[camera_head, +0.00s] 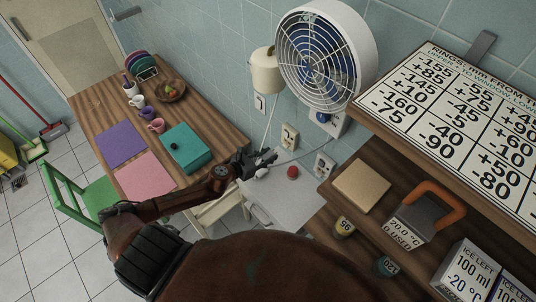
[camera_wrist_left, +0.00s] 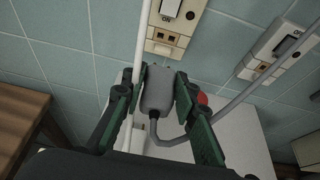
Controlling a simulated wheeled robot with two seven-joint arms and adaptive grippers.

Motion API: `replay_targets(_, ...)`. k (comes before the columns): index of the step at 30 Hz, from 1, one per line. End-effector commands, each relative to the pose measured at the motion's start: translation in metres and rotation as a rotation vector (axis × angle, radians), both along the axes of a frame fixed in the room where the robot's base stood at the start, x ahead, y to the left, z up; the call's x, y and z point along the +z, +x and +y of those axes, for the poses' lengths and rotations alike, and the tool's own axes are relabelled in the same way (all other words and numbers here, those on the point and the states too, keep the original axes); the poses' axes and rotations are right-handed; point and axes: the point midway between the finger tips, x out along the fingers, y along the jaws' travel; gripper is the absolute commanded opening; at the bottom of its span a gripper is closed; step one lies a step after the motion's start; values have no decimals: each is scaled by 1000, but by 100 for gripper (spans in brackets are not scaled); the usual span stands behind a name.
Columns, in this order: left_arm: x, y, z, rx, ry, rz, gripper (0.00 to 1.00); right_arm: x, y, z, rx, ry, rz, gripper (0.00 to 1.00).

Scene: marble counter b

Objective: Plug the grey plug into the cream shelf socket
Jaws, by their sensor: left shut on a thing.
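The grey plug (camera_wrist_left: 157,90) is between the fingers of my left gripper (camera_wrist_left: 160,84) in the left wrist view, its cord leaving the near end and looping up to the right. The gripper is shut on it. A cream wall socket (camera_wrist_left: 166,40) lies just beyond the plug's far end, slightly right; whether they touch cannot be told. In the head view my left gripper (camera_head: 262,159) is over the pale counter, left of and below the cream socket (camera_head: 289,136). The plug is hard to make out there. My right gripper is not in view.
A white cord (camera_wrist_left: 138,65) runs beside the left finger. Another socket plate (camera_wrist_left: 278,47) is to the right. A red knob (camera_head: 292,172) sits on the pale counter. The fan (camera_head: 325,58) hangs above, and a wooden shelf (camera_head: 385,205) stands right.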

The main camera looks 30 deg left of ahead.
Motion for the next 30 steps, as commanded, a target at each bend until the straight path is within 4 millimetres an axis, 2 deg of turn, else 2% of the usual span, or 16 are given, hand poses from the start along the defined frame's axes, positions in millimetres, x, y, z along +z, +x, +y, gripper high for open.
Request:
replay_targets(6,1,0,0,-1,2,5,3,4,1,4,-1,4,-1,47)
replay_targets(21,1,41,-14,-1,1,4,3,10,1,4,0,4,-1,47)
replay_targets(30,0,53,-18,-1,2,5,3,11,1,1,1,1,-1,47)
